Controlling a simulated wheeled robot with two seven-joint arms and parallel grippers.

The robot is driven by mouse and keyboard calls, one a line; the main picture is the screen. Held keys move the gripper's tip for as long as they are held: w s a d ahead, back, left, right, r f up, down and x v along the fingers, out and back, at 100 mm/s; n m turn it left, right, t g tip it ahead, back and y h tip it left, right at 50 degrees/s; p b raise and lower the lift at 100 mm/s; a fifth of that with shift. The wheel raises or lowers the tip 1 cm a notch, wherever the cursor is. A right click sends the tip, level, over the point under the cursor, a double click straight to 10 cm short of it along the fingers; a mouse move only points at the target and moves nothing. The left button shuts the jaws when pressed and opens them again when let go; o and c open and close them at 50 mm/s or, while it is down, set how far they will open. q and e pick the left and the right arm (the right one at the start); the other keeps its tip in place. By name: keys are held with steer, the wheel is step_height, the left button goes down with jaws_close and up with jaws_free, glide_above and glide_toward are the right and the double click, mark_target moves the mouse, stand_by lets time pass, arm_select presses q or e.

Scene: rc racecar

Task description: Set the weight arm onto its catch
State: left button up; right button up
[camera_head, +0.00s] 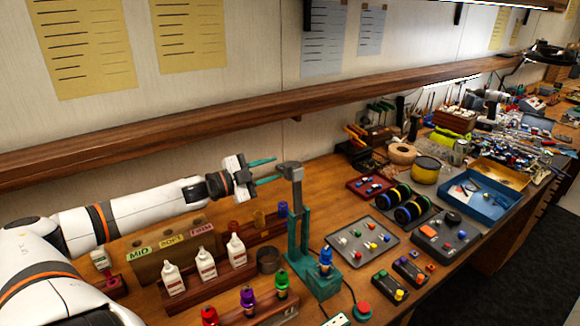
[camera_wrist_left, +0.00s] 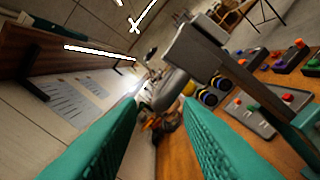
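A teal stand (camera_head: 303,235) rises from the bench with a grey head (camera_head: 290,169) on top, which I take for the weight arm's end. In the left wrist view the grey block (camera_wrist_left: 198,52) and a rounded grey piece (camera_wrist_left: 172,90) show just beyond the fingertips. My left gripper (camera_head: 276,168) has teal fingers spread apart beside the head's left side; in the wrist view the gap (camera_wrist_left: 160,104) faces the rounded piece. Nothing appears gripped. I cannot make out the catch, nor whether a finger touches the head. My right gripper is not in view.
White bottles (camera_head: 207,263) in a wooden rack and a labelled brown block (camera_head: 168,254) stand left. A grey tray (camera_head: 362,243) with coloured pieces lies right. A wooden shelf (camera_head: 230,112) runs along the wall behind.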

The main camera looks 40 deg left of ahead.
mark_target(281, 165)
arm_select(q)
steer(key=shift+x, duration=2.35)
steer(key=shift+p+x, duration=0.4)
steer(key=shift+x, duration=0.45)
steer(key=shift+r, duration=0.1)
steer(key=shift+s, duration=0.1)
steer(key=shift+c, duration=0.4)
steer(key=shift+r, duration=0.1)
jaws_close()
